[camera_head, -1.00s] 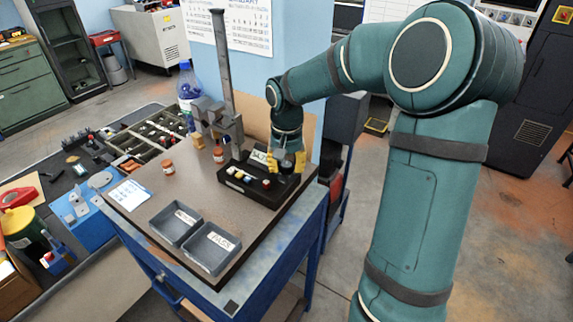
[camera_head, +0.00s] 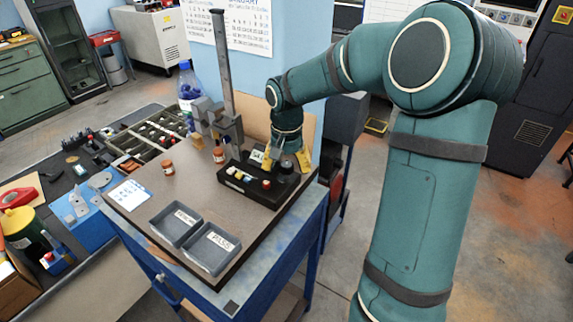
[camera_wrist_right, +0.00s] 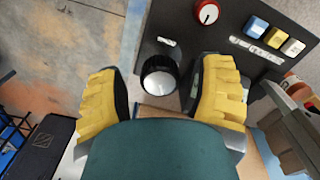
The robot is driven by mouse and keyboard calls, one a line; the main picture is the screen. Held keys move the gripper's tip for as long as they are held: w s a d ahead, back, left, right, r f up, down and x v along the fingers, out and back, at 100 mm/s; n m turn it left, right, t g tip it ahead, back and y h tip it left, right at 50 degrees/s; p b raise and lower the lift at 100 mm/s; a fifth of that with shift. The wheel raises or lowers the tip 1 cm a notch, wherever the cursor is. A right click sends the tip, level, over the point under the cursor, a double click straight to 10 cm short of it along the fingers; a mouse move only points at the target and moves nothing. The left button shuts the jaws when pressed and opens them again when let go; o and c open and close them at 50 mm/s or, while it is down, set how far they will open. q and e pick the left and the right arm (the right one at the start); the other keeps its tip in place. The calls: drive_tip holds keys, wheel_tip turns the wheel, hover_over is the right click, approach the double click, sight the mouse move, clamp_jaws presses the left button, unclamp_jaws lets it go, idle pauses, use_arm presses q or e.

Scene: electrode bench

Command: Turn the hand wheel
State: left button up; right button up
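The hand wheel (camera_head: 287,167) looks like a round black knob at the right end of a black control box (camera_head: 233,184) on the bench. In the right wrist view the wheel (camera_wrist_right: 158,80) shows a pale, shiny top. My right gripper (camera_head: 286,162) points down over the wheel. In the wrist view its yellow fingers (camera_wrist_right: 162,75) are spread, one on each side of the wheel, with a visible gap on the left. The right finger is nearer, and I cannot tell whether it touches. My left gripper is not in view.
The box also carries a red dial (camera_wrist_right: 206,13) and several coloured buttons. A grey stand (camera_head: 224,75) rises behind the box. The bench's right edge is close to the wheel.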

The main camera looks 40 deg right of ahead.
sight(287, 165)
drive_tip(key=shift+r, duration=0.1)
wheel_tip(287, 165, up, 12)
idle(0.5)
wheel_tip(287, 165, down, 12)
drive_tip(key=n, duration=1.3)
drive_tip(key=shift+n+p, duration=0.3)
drive_tip(key=shift+p, duration=0.1)
clamp_jaws()
